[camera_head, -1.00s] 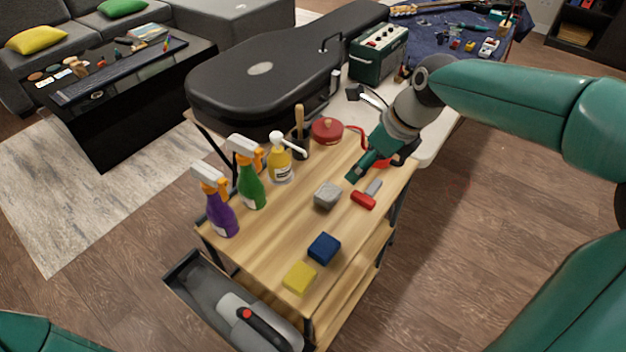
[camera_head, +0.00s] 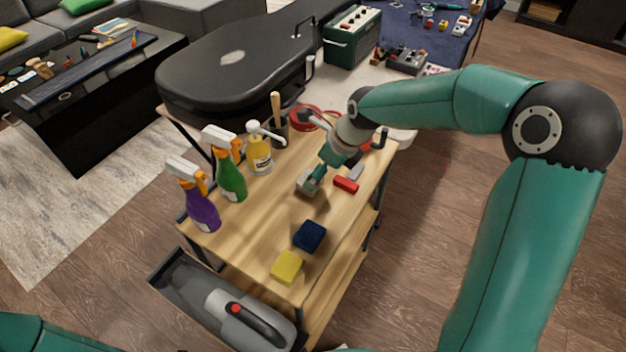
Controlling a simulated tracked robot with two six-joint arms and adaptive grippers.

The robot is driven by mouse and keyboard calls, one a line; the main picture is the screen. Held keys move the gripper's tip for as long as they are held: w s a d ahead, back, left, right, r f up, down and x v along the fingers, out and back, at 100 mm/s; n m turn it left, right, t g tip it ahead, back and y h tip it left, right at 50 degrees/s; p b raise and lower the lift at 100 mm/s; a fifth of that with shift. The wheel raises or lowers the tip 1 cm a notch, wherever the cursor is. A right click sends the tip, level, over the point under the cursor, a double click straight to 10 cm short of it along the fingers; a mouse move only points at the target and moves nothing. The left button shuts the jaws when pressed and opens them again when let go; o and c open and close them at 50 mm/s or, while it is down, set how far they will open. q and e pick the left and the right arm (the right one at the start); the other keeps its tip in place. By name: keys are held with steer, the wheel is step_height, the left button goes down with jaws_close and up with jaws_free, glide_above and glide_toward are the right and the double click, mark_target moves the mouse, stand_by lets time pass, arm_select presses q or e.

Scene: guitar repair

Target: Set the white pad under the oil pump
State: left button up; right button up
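The white pad (camera_head: 303,188), a pale grey-white block, is on the wooden cart top, partly hidden by my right gripper. The oil pump (camera_head: 260,157) is a yellow bottle with a white pump head. It stands upright behind and to the left of the pad, apart from it. My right gripper (camera_head: 315,180) points down at the pad, at or just above it. Its fingers are too small and covered to show whether they grip. My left gripper is out of view; only part of my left arm shows at the bottom left.
A green spray bottle (camera_head: 229,172) and a purple one (camera_head: 199,205) stand left of the oil pump. A red-handled tool (camera_head: 346,185) lies right of the pad. Blue (camera_head: 309,235) and yellow (camera_head: 287,267) blocks lie nearer. A black case (camera_head: 235,75) stands behind the cart.

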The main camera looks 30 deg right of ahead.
steer(key=x, duration=0.4)
steer(key=shift+w+a+f, duration=0.15)
steer(key=shift+w+f, duration=0.1)
steer(key=shift+f, duration=0.05)
steer(key=c, duration=1)
steer(key=shift+c, duration=0.2)
steer(key=shift+r, duration=0.2)
